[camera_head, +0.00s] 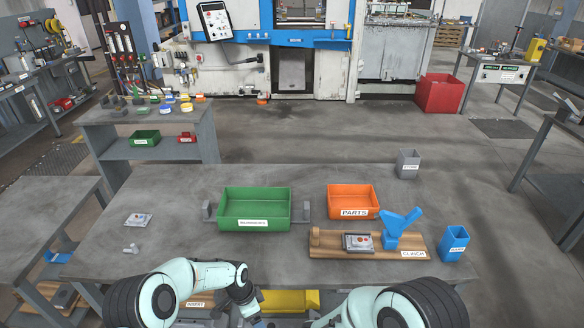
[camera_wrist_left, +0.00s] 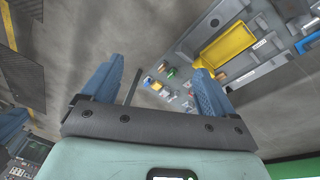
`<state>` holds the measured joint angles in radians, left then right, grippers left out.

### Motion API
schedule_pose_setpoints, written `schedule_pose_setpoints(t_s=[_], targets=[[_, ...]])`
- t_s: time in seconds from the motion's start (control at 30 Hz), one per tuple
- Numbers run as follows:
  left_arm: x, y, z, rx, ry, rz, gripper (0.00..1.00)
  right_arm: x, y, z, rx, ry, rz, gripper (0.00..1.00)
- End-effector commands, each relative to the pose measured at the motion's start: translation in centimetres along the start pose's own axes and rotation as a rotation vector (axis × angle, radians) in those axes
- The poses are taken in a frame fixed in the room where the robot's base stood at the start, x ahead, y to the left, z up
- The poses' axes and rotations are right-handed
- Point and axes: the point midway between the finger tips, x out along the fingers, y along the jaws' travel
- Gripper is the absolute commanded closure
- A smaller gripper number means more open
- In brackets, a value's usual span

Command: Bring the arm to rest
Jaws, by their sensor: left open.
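My left arm (camera_head: 205,273) is folded over the near edge of the grey worktable (camera_head: 160,190) in the head view. In the left wrist view, my left gripper (camera_wrist_left: 158,68) is open, its two blue fingers wide apart with nothing between them. In the head view that gripper is mostly cut off at the bottom edge. My right arm (camera_head: 400,300) is bent at the bottom right of the head view, and its gripper is out of the picture.
A green bin (camera_head: 222,220), an orange PARTS bin (camera_head: 376,193), a wooden CLINCH board (camera_head: 325,252) with a blue clamp (camera_head: 400,225), a blue cup (camera_head: 454,244) and a grey cup (camera_head: 408,164) stand on the table. The table's left part is mostly clear.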

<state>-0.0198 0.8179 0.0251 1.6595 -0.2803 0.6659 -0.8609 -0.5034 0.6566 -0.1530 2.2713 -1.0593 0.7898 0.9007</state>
Motion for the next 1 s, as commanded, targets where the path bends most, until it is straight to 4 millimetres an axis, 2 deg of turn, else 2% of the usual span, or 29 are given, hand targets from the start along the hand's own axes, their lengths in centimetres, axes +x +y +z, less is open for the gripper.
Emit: schedule_pose_setpoints(t_s=[0.03, 0.1, 0.2, 0.3, 0.4, 0.5, 0.57, 0.7, 1.0], targets=[[3.1, 2.0, 2.0, -0.128, 0.017, 0.037, 0.13, 2.8, -2.5, 2.3, 0.012, -0.08, -0.154, 1.0], [6.6, 4.9, 4.2, -0.338, 0.051, 0.07, 0.13, 5.2, -6.5, 4.5, 0.063, -0.14, -0.386, 1.0], [10.3, 9.4, 7.3, -0.65, 0.084, 0.107, 0.13, 7.3, -10.7, 5.7, 0.211, -0.144, -0.652, 1.0], [12.4, 13.7, 10.1, -0.943, 0.096, 0.127, 0.13, 9.1, -12.6, 5.6, 0.401, -0.095, -0.798, 1.0], [13.3, 17.2, 12.3, -1.178, 0.094, 0.132, 0.13, 11.0, -12.7, 5.5, 0.569, -0.042, -0.835, 1.0], [13.4, 19.5, 13.8, -1.336, 0.088, 0.126, 0.13, 12.7, -12.2, 5.8, 0.682, -0.009, -0.816, 1.0], [13.4, 20.2, 14.4, -1.395, 0.087, 0.121, 0.13, 13.3, -11.9, 6.0, 0.722, 0.0, -0.801, 1.0], [13.4, 20.8, 14.8, -1.443, 0.087, 0.115, 0.13, 13.9, -11.6, 6.2, 0.753, 0.012, -0.783, 1.0], [13.4, 20.7, 14.7, -1.439, 0.088, 0.115, 0.13, 13.9, -11.6, 6.1, 0.751, 0.013, -0.783, 1.0]])
